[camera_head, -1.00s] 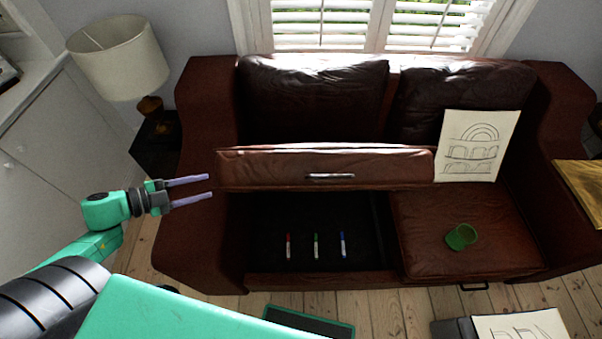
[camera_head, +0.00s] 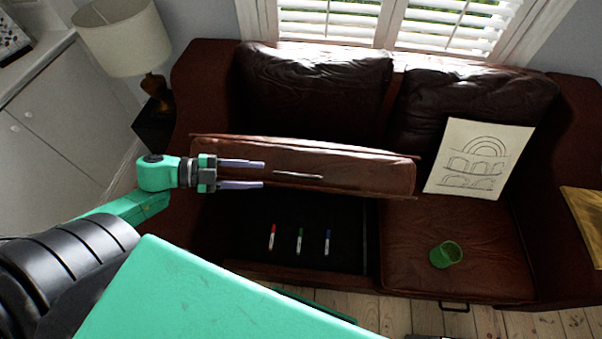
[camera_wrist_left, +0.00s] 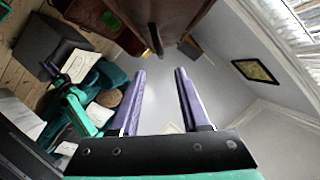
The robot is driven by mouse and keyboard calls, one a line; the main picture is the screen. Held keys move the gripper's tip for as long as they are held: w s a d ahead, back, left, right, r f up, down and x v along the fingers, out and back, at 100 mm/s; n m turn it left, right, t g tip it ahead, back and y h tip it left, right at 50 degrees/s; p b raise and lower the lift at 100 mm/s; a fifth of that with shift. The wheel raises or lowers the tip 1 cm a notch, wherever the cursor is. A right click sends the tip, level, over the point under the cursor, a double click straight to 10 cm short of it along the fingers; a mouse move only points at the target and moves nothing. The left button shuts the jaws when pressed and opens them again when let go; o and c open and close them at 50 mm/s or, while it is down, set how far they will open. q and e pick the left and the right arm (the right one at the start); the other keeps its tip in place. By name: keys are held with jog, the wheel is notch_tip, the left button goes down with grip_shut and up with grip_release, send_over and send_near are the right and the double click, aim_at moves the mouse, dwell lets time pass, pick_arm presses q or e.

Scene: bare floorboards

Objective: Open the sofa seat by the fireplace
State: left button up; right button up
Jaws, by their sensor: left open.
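The brown leather sofa (camera_head: 455,225) stands under the window. Its left seat lid (camera_head: 340,172) is tilted up, with a metal handle (camera_head: 298,176) on its front edge. Below it the dark storage space (camera_head: 255,215) is open and holds a red marker (camera_head: 272,238), a green marker (camera_head: 299,241) and a blue marker (camera_head: 327,243). My left gripper (camera_head: 263,174) is open, its fingers pointing right in front of the lid's left part. Whether they touch it I cannot tell. In the left wrist view the gripper (camera_wrist_left: 160,72) is empty between its fingers.
A green cup (camera_head: 446,255) lies on the closed right seat. A paper drawing (camera_head: 478,158) leans on the right back cushion. A lamp (camera_head: 122,40) stands at the left beside a white cabinet (camera_head: 60,110).

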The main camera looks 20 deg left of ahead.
aim_at(291, 175)
pick_arm(q)
jog(key=x, duration=0.5)
jog(key=shift+a+r, duration=0.1)
jog(key=x, duration=0.5)
jog(key=shift+w+d, duration=0.2)
jog(key=shift+d, duration=0.15)
jog(key=shift+w+d+f, duration=0.1)
jog(key=shift+d+f, duration=0.1)
jog(key=shift+d, duration=0.05)
pick_arm(e)
jog(key=shift+d, duration=0.15)
pick_arm(q)
grip_shut()
pick_arm(e)
jog(key=shift+f, duration=0.1)
jog(key=shift+a, duration=0.25)
pick_arm(q)
jog(key=shift+f, duration=0.1)
pick_arm(e)
jog(key=shift+d, duration=0.2)
